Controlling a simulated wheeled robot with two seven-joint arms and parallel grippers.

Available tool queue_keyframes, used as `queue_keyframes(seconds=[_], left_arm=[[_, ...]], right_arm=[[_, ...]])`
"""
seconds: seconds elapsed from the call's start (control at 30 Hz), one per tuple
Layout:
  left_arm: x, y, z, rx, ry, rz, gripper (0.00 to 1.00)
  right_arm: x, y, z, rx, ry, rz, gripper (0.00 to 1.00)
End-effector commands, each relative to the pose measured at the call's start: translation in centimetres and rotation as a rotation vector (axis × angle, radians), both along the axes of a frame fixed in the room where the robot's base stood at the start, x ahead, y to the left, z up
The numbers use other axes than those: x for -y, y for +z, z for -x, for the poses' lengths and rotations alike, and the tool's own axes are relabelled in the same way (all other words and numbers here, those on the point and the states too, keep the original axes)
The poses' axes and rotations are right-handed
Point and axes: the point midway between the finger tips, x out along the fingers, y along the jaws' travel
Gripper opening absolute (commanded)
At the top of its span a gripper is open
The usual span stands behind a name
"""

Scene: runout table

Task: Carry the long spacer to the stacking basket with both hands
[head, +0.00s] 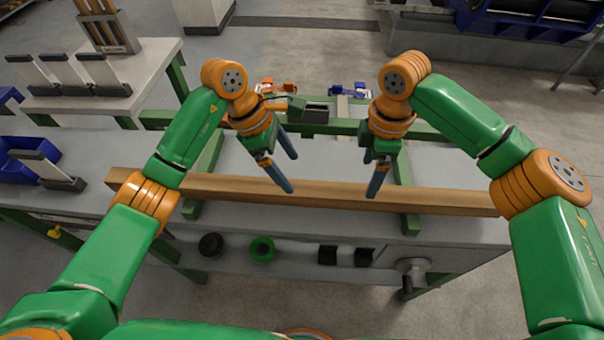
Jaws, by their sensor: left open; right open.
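The long spacer, a long wooden beam (330,192), lies left to right across two green crossbars on the grey table. My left gripper (291,174) is open at the beam, right of its middle left part, with one finger over its front side. My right gripper (369,179) is open further right, with one blue finger in front of the beam's face. I cannot tell whether either touches the beam. A green frame rail (335,127) runs behind the beam; I cannot tell whether it belongs to the stacking basket.
A blue bin (22,160) and a grey holder with a white plate (50,172) stand at the left. A white side table (155,62) holds more holders.

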Motion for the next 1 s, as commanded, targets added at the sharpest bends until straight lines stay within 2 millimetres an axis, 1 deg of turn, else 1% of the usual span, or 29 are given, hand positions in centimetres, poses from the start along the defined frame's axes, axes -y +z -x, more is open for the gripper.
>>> queue_keyframes(seconds=[0.17,0.27,0.37,0.53,0.7,0.8,1.0], left_arm=[[0.0,0.0,0.0,0.000,0.001,0.000,0.91],[0.1,-0.4,0.0,-0.003,0.001,0.000,0.91],[0.7,-1.6,0.1,-0.003,0.000,0.001,0.91],[1.8,-4.2,0.1,-0.004,0.000,0.002,0.91],[2.5,-6.0,0.1,-0.003,0.001,0.002,0.91],[2.7,-6.5,0.1,-0.001,0.001,0.000,0.91],[2.7,-6.6,0.1,0.000,0.001,0.000,0.91]], right_arm=[[0.0,0.0,0.0,0.000,0.000,0.000,0.91],[0.0,-0.4,0.0,-0.001,0.000,0.000,0.91],[0.0,-1.7,0.0,-0.002,-0.001,0.001,0.91],[0.1,-4.6,0.1,-0.003,-0.002,0.002,0.91],[0.0,-6.5,0.1,-0.002,-0.002,0.000,0.91],[0.1,-7.0,0.1,-0.001,-0.002,0.001,0.91],[0.0,-7.1,0.1,0.000,-0.001,0.000,0.91]])
